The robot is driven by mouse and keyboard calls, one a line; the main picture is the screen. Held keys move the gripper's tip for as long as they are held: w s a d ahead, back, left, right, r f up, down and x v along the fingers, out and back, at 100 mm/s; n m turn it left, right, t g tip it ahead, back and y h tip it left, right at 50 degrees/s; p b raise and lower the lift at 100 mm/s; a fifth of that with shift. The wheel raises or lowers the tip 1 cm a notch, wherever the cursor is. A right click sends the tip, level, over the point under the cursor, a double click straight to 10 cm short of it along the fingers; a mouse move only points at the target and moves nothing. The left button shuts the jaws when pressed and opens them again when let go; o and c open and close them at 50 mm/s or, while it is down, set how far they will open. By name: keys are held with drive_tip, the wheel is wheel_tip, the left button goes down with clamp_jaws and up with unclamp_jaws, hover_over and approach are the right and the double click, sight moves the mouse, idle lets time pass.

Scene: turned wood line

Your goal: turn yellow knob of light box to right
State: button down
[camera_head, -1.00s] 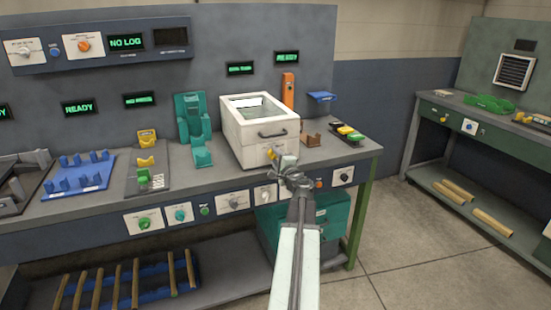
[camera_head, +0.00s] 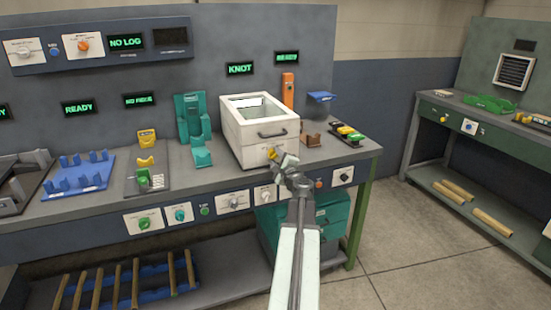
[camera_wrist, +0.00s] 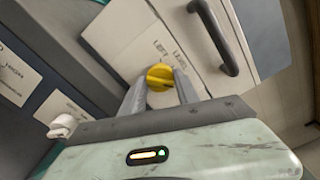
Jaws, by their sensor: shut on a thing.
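The light box (camera_head: 261,135) is a white open-topped box with a black handle on its front, standing on the bench. Its yellow knob (camera_head: 271,153) is low on the front face, partly hidden by my gripper (camera_head: 277,161) in the head view. In the wrist view the yellow knob (camera_wrist: 160,77) sits between the two fingertips of my gripper (camera_wrist: 159,85), which is shut on it. Labels "LEFT" and "LEVEL" are on the white face (camera_wrist: 125,38) above the knob. The wrist is tilted relative to the box.
A display (camera_head: 240,69) behind the box reads "KNOT". A green fixture (camera_head: 192,120) stands left of the box. A white knob (camera_wrist: 62,126) shows near the wrist's left.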

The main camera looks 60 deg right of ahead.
idle(0.3)
drive_tip(key=c, duration=0.9)
unclamp_jaws()
drive_tip(key=v, duration=0.8)
